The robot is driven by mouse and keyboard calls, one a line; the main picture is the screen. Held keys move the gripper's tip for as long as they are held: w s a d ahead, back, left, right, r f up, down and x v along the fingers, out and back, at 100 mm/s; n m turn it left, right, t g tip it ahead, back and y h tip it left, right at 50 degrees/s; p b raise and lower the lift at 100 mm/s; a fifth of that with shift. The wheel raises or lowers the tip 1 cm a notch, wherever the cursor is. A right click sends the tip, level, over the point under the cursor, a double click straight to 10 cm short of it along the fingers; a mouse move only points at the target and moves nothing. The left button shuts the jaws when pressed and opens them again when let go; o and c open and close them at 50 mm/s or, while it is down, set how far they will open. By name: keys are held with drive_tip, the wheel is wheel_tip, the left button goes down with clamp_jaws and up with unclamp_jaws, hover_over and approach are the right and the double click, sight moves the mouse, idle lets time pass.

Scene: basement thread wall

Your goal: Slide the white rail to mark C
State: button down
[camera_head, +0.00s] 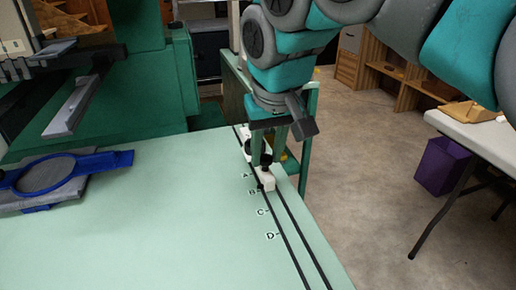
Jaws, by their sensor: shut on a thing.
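The white rail (267,182) shows as a small white block on the dark tracks in the green tabletop. Its near end is beside mark B (252,191). Mark A (244,175) is farther back. Mark C (261,212) and mark D (270,236) lie nearer to me, left of the tracks. My gripper (267,160) points down from above and is shut on the rail at its dark knob. My fingers hide part of the knob and the rail's far end.
Two dark parallel tracks (292,248) run toward the near edge, clear in front of the rail. A blue hoop frame (100,161) lies at left by a green machine (150,80). A white table (480,135) and purple bin (440,165) stand at right.

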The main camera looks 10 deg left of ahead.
sight(272, 183)
drive_tip(key=shift+s+d, duration=0.7)
drive_tip(key=shift+s, duration=0.25)
drive_tip(key=shift+s+d, duration=0.35)
drive_tip(key=shift+s, duration=0.25)
drive_tip(key=shift+s+d+b, duration=0.3)
drive_tip(key=shift+s+d, duration=0.1)
drive_tip(key=shift+s, duration=0.2)
drive_tip(key=c, duration=0.6)
unclamp_jaws()
drive_tip(key=shift+c, duration=0.2)
drive_tip(key=shift+r, duration=0.1)
drive_tip(key=p+v, duration=0.1)
drive_tip(key=v, duration=0.1)
drive_tip(key=p+v, duration=0.1)
drive_tip(key=w+p+v, duration=0.1)
drive_tip(key=v, duration=0.1)
drive_tip(key=shift+a+r, duration=0.35)
drive_tip(key=shift+r, duration=0.1)
